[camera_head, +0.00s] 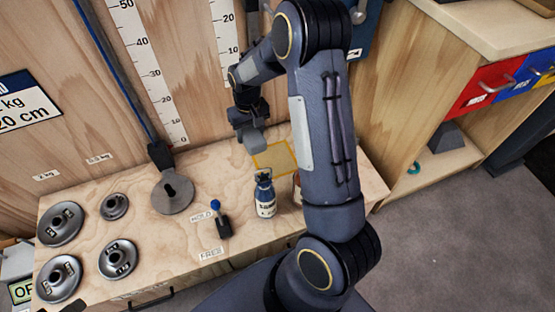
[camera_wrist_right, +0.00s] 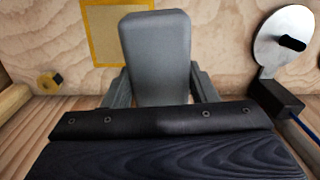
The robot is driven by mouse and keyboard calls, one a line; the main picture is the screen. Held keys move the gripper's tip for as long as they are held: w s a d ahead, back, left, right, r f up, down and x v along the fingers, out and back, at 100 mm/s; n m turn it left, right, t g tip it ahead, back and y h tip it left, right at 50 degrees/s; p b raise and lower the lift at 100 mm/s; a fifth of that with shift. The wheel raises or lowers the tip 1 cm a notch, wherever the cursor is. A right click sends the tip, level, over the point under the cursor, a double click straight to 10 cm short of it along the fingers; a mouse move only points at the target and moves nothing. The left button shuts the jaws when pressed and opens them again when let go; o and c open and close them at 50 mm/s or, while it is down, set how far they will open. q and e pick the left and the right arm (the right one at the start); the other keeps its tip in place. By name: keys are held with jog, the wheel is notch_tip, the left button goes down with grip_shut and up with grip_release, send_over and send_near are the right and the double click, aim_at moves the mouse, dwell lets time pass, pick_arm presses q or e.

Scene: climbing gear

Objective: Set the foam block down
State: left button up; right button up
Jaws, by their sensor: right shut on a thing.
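The foam block is a grey block with rounded edges (camera_wrist_right: 157,60), upright between the fingers of my right gripper (camera_wrist_right: 160,88) in the wrist view. In the head view the grey block (camera_head: 252,139) hangs below the right gripper (camera_head: 248,117), over the back of the wooden bench. A yellow-outlined tan square (camera_head: 277,157) lies on the bench just right of and below the block in the head view. The square also shows beside the block in the wrist view (camera_wrist_right: 107,48), its near part hidden by the block. My left gripper is not in view.
A dark bottle (camera_head: 265,196) stands near the square; another bottle is mostly behind my arm. Coloured drawers (camera_head: 484,87) are at right.

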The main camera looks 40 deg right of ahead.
jog(key=s+d+f+m, duration=0.1)
jog(key=d+f, duration=0.6)
jog(key=d, duration=0.1)
jog(key=b, duration=0.3)
send_over(275, 160)
notch_tip(275, 160, down, 6)
jog(key=shift+r, duration=0.15)
jog(key=shift+f+b, duration=0.8)
jog(key=shift+f, duration=1.25)
jog(key=shift+f, duration=0.1)
jog(key=shift+f, duration=0.15)
jog(key=o, duration=1)
jog(key=shift+c, duration=0.2)
